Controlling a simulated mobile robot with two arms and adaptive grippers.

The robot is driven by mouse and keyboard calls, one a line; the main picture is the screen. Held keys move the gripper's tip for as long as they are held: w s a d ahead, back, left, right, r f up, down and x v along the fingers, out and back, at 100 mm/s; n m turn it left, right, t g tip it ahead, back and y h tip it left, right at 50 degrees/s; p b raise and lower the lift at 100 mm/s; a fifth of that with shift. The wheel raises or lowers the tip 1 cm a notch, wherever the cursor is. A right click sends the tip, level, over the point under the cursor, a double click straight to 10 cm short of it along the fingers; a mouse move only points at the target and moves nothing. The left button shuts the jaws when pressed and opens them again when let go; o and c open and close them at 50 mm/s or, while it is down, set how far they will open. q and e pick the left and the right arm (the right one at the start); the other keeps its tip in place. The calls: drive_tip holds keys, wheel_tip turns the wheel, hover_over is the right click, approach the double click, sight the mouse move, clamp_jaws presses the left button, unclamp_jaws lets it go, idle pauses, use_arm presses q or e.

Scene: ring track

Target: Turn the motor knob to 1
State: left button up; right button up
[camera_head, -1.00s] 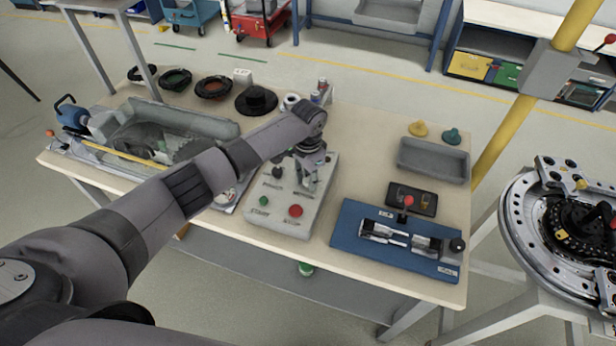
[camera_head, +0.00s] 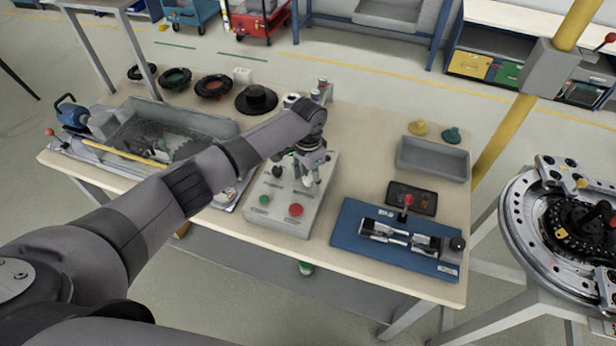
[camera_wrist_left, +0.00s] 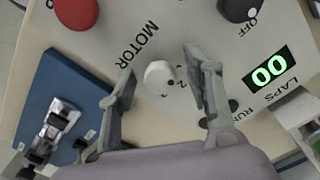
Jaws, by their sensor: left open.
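The grey control box (camera_head: 262,209) stands on the table with a green button (camera_head: 264,200) and a red button (camera_head: 296,210). In the left wrist view the white motor knob (camera_wrist_left: 159,76) lies by the MOTOR lettering, with a 2 beside it. A dark dot shows on its right side; I cannot tell which setting it points at. My left gripper (camera_head: 309,182) is open above the box. In the left wrist view its fingers (camera_wrist_left: 160,62) stand on both sides of the knob, with gaps. My right gripper is not in view.
In the left wrist view a black knob (camera_wrist_left: 240,8) by OFF and a LAPS display (camera_wrist_left: 270,70) reading 00 are on the box. A blue fixture plate (camera_head: 347,234) lies to the right, a grey tray (camera_head: 433,160) behind it. A grey bin (camera_head: 200,122) stands left.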

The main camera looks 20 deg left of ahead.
sight(308, 178)
use_arm(q)
wheel_tip(308, 178, up, 12)
idle(0.4)
drive_tip(key=shift+f, duration=0.15)
